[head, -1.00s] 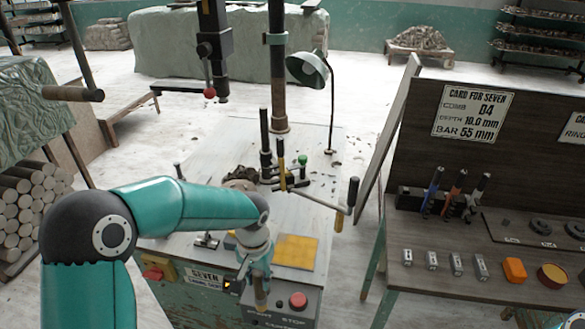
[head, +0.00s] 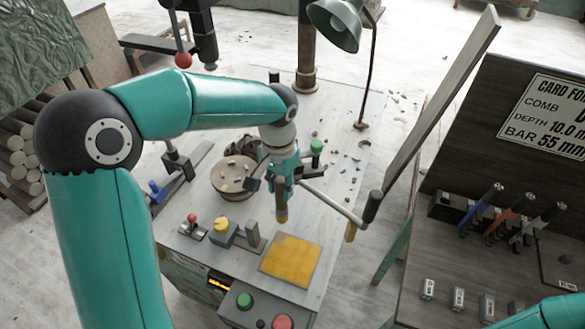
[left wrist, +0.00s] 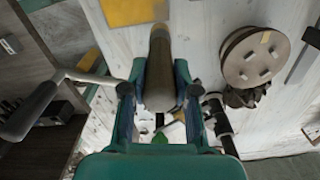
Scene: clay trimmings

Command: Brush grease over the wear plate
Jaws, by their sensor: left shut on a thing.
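My left gripper (head: 284,182) is shut on a short brush-like stick (head: 281,207) with a tan lower end, hanging roughly upright above the table. In the left wrist view the stick (left wrist: 159,65) sits between the fingers, its tip toward the top of the picture. A flat yellow plate (head: 290,261), which looks like the wear plate, lies at the table's front. Its edge also shows in the left wrist view (left wrist: 135,10). The stick's tip appears apart from it. Whether grease covers it I cannot tell. My right gripper is out of view.
A round disc with small blocks (head: 233,176) stands left of the gripper. A crank handle (head: 371,206) juts out to the right. A yellow-topped block (head: 221,227) and a control box (head: 255,306) with buttons are near the plate. A green lamp (head: 337,22) overhangs the back.

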